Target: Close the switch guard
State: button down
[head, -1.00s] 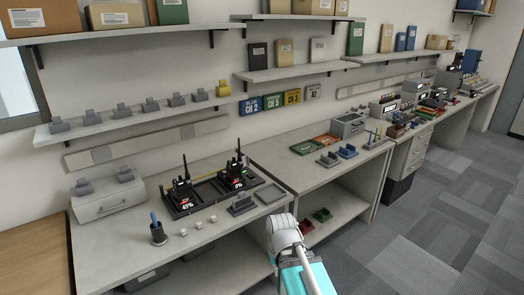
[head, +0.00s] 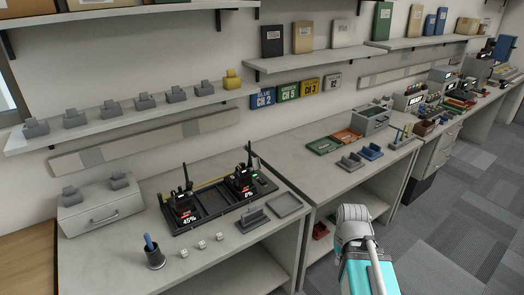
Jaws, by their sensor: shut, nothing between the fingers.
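I cannot make out a switch guard in the head view; the far equipment is too small to tell its parts. Two black handheld radios stand in a black charger tray (head: 207,232) on the near bench. The left radio (head: 183,205) shows "45%" below it and the right radio (head: 244,182) shows "0%". Far right, several grey instruments (head: 443,73) with small displays stand on the long bench; a guard on them cannot be told. My arm's grey and teal links show at the bottom right, in front of the bench edge. My gripper is not in view.
The near bench (head: 110,262) also holds a grey drawer box (head: 101,208), a pen cup (head: 154,257), small white cubes (head: 202,244) and a grey holder (head: 254,217). Shelves (head: 130,117) run along the wall above. Carpeted floor (head: 445,220) is free at the right.

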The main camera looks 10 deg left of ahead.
aim_at(257, 165)
jog(key=u, duration=0.1)
jog(key=i, duration=1.1)
jog(key=u, duration=0.7)
